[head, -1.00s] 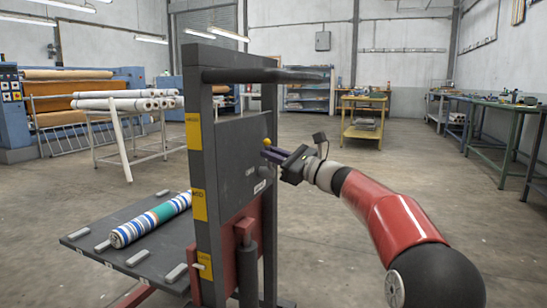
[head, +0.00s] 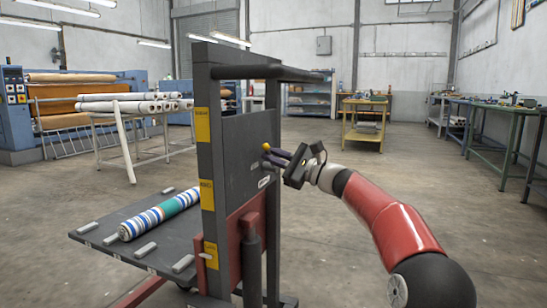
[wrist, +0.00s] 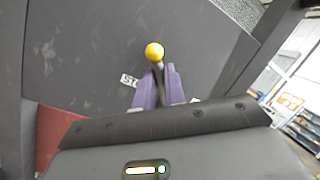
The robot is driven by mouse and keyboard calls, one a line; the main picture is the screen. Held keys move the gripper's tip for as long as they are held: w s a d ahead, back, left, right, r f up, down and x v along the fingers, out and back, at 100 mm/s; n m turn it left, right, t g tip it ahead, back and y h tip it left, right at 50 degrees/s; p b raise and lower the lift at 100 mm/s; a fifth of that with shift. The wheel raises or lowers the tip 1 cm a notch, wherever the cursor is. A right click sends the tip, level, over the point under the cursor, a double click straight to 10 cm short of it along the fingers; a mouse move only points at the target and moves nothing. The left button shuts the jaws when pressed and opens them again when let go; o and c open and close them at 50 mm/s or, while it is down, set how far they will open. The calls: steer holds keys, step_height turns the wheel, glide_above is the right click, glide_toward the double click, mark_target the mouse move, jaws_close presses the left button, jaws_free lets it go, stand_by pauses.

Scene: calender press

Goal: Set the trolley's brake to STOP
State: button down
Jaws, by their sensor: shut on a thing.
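The trolley (head: 205,88) is a dark grey upright frame with a flat panel (head: 245,135) and a low platform. A yellow ball knob (head: 266,147) tops the brake lever on the panel. In the wrist view the knob (wrist: 154,50) sits just beyond my fingertips, with its thin dark stem between them. My gripper (head: 281,158) has purple fingers, seen in the wrist view (wrist: 158,82), and is shut on the lever's stem. A white label (wrist: 129,80) beginning "ST" is left of the fingers. Another label is mostly hidden on their right.
A striped roll (head: 160,215) lies on the trolley platform (head: 105,238). A push bar (head: 290,74) juts out above my gripper. White rolls on a rack (head: 130,104) stand behind at left. Green benches (head: 500,105) line the right. The floor between is open.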

steer(key=shift+f, duration=0.1)
steer(key=c, duration=1.5)
jaws_free()
steer(key=v, duration=0.7)
steer(key=shift+s+d+f, duration=0.15)
steer(key=shift+s+d, duration=0.05)
steer(key=shift+d, duration=0.15)
